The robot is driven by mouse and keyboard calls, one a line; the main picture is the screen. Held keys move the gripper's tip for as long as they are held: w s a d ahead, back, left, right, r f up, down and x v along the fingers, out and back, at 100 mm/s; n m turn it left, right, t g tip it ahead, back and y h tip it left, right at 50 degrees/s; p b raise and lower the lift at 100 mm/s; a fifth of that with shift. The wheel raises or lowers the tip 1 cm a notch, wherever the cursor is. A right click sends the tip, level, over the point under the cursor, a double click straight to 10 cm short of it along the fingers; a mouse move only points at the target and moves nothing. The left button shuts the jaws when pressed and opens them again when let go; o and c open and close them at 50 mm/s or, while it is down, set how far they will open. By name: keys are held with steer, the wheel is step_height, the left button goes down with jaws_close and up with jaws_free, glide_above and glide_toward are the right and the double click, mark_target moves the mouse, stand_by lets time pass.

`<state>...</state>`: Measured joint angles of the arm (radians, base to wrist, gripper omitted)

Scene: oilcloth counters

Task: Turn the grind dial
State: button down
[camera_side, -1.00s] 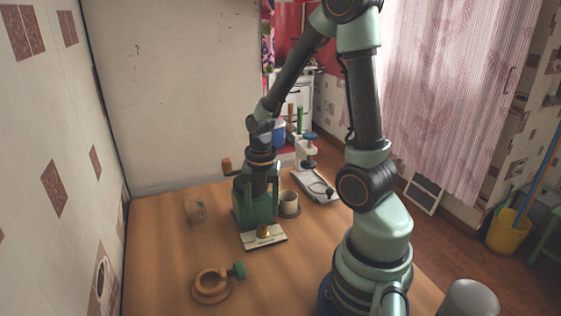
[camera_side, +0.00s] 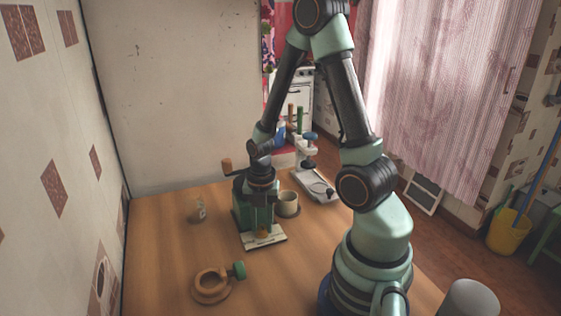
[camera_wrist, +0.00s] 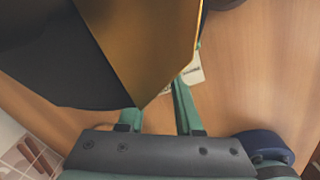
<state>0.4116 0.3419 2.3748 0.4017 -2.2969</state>
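The grinder is a green box body (camera_side: 240,216) on a white base plate (camera_side: 270,241), with a wooden-knobbed crank (camera_side: 227,167) at its upper left. A small brass dial (camera_side: 262,233) sits low at its front. My gripper (camera_side: 261,220) points down in front of the green body, its two teal fingers apart, just above or around the dial. In the wrist view, a large brass face (camera_wrist: 150,45) and a dark part fill the upper left and hide one fingertip. Table shows between the fingers. I cannot tell whether they touch the dial.
A wooden ring with a green knob (camera_side: 211,286) lies at the front left. A small brown-and-clear item (camera_side: 197,214) stands at the left. A beige cup (camera_side: 288,203) and a grey scale-like tray (camera_side: 316,187) are at right. The front middle of the table is clear.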

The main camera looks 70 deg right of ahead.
steer(key=shift+m, duration=2.9)
steer(key=c, duration=0.6)
jaws_free()
